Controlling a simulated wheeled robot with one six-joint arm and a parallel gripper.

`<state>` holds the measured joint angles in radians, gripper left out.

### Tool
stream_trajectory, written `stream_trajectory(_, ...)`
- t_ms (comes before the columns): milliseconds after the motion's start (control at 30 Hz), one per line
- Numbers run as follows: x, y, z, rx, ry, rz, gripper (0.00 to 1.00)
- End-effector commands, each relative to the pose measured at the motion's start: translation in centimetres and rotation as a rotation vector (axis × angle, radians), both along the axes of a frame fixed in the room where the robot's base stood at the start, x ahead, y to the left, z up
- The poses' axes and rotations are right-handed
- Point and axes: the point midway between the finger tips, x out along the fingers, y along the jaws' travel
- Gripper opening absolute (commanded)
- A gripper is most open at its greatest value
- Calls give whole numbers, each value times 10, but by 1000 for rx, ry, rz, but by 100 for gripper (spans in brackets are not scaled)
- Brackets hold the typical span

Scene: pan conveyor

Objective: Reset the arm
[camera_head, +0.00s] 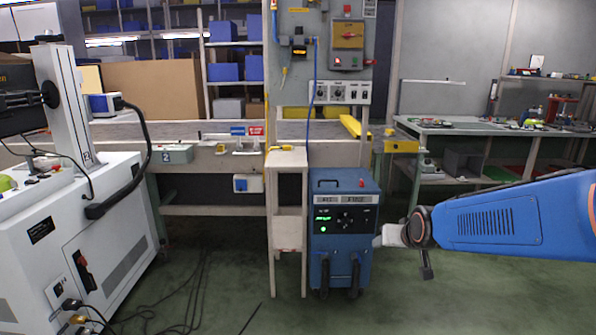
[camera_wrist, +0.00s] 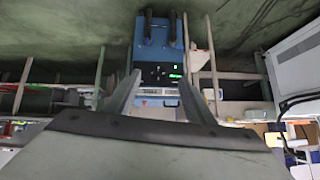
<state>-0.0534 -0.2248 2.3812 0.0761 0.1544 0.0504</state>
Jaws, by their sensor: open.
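My blue arm (camera_head: 500,220) reaches in from the right in the head view, roughly level. Its end, with a pale grey part, is in front of the right side of a blue wheeled cabinet. My gripper (camera_wrist: 160,95) shows in the wrist view with its two grey fingers spread apart and nothing between them. That view is upside down. The blue cabinet (camera_wrist: 158,50) appears beyond the fingers, apart from them as far as I can tell.
The blue cabinet (camera_head: 343,230) stands beside a narrow wooden stand (camera_head: 288,160). A white machine (camera_head: 70,250) is at the left. A long bench (camera_head: 195,130) runs behind, and a cluttered table (camera_head: 450,127) is at the right. Green floor (camera_head: 225,285) lies open in front; cables cross it.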

Motion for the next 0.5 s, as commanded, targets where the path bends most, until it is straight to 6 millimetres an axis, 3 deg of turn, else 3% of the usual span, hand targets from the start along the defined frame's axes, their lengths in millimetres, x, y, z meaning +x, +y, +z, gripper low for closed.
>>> stream_trajectory(233,-85,-9,12,-25,108,19,49)
stream_trajectory(500,-180,-19,11,-57,235,35,49)
